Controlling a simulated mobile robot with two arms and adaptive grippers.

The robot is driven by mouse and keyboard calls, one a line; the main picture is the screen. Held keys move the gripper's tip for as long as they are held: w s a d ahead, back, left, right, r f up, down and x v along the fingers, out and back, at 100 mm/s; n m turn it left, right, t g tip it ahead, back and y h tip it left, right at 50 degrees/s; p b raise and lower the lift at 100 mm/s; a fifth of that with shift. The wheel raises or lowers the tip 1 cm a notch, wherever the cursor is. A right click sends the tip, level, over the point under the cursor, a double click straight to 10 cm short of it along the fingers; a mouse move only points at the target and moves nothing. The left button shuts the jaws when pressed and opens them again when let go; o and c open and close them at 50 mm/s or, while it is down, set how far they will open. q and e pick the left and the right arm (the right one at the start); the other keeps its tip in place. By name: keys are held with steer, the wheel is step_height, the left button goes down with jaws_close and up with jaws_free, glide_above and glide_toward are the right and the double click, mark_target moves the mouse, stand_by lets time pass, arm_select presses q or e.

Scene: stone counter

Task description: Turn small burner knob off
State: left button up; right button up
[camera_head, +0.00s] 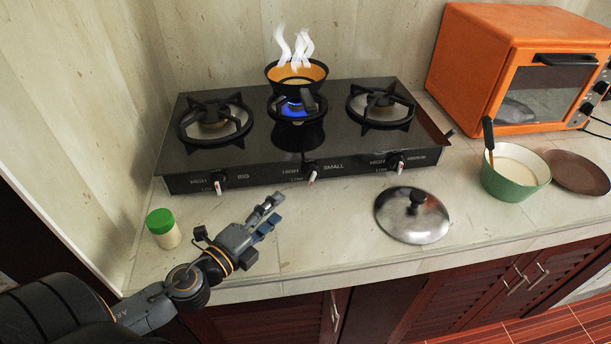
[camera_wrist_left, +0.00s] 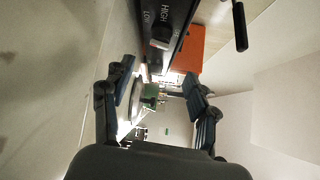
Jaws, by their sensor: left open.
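The black gas stove (camera_head: 250,165) stands at the back of the counter. Its front panel carries the big knob (camera_head: 219,183), the small burner knob (camera_head: 312,173) in the middle, and the medium knob (camera_head: 397,162). A blue flame (camera_head: 292,107) burns on the middle burner under a steaming pan (camera_head: 297,76). My left gripper (camera_head: 270,211) is open and empty, in front of the stove, left of and nearer than the small knob, not touching it. In the left wrist view, the open fingers (camera_wrist_left: 160,92) show with a knob (camera_wrist_left: 160,38) above them; which knob is unclear.
A metal lid (camera_head: 412,215) lies on the counter right of my gripper. A green-capped jar (camera_head: 163,228) stands to the left. A green pot (camera_head: 516,172), a brown plate (camera_head: 578,172) and an orange oven (camera_head: 520,70) are at the right.

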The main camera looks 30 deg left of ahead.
mark_target(310, 178)
arm_select(q)
steer(key=w, duration=0.1)
steer(key=w+p, duration=0.1)
steer(key=w, duration=0.2)
steer(key=shift+d, duration=0.25)
steer(key=w, duration=0.2)
steer(key=w+p, duration=0.1)
steer(key=w, duration=0.1)
steer(key=w+d+p, duration=0.1)
steer(key=w, duration=0.2)
steer(key=shift+f, duration=0.3)
steer(key=shift+w+d+f, duration=0.1)
steer(key=shift+w+d, duration=0.05)
steer(key=shift+w, duration=0.4)
arm_select(e)
steer(key=r, duration=0.3)
steer(key=shift+s+a+r, duration=0.15)
steer(key=shift+s+r, duration=0.05)
steer(key=shift+r, duration=0.15)
